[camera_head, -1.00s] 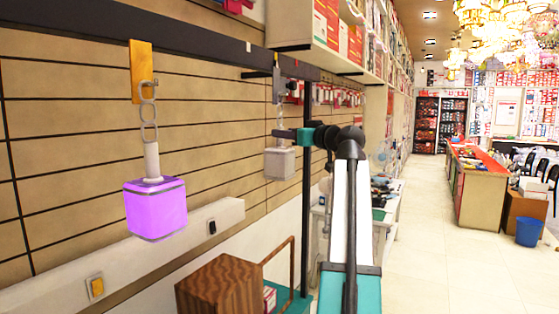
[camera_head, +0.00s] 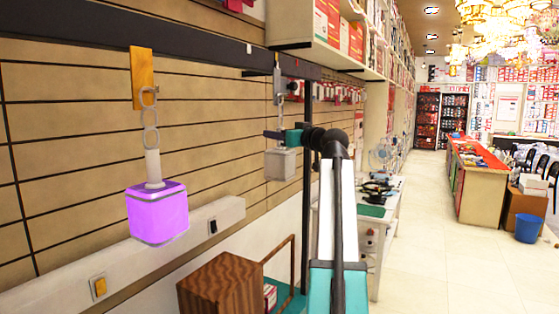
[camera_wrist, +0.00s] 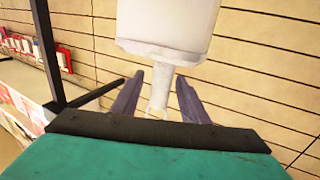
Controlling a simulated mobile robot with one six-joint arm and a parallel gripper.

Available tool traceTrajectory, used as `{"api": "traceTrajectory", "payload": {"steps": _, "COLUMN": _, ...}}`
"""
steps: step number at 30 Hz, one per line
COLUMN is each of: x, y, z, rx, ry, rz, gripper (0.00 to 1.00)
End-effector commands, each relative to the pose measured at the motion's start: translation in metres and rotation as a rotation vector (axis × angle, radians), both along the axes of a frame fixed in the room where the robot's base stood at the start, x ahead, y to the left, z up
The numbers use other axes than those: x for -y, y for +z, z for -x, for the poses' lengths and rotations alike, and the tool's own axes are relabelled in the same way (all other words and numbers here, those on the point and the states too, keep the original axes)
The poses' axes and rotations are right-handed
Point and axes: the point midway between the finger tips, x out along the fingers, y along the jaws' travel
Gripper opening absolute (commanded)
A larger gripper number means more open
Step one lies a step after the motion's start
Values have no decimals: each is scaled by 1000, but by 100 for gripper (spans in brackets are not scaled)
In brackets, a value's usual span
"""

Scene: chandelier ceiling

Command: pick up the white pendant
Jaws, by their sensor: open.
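The white pendant is a pale grey-white block (camera_head: 281,164) hanging by a chain below the dark rail, right of centre-left in the head view. In the wrist view its block (camera_wrist: 170,28) is large at the top, with its pale stem (camera_wrist: 160,92) below. My gripper (camera_head: 274,134) is at the stem just above the block. In the wrist view my gripper (camera_wrist: 158,97) is open, with one dark finger on each side of the stem and gaps visible. The head view hides part of the stem behind the fingers.
A glowing purple pendant (camera_head: 157,212) hangs nearer at left from a yellow tag. A dark rail (camera_head: 180,38) runs above and a dark post (camera_head: 306,190) stands beside the white pendant. A slatted wall (camera_head: 80,130) is behind.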

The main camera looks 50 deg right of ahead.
Motion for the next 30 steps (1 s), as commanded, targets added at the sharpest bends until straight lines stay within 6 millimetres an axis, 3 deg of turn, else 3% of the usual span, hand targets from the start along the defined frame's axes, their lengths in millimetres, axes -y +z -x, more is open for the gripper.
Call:
{"api": "traceTrajectory", "payload": {"steps": 6, "x": 4, "y": 1, "z": -21, "rx": 0, "ry": 0, "rz": 1, "gripper": 41}}
{"api": "traceTrajectory", "payload": {"steps": 24, "x": 4, "y": 0, "z": -22, "rx": 0, "ry": -1, "rz": 1, "gripper": 41}}
{"api": "traceTrajectory", "payload": {"steps": 30, "x": 4, "y": 0, "z": -22, "rx": 0, "ry": -1, "rz": 1, "gripper": 9}}
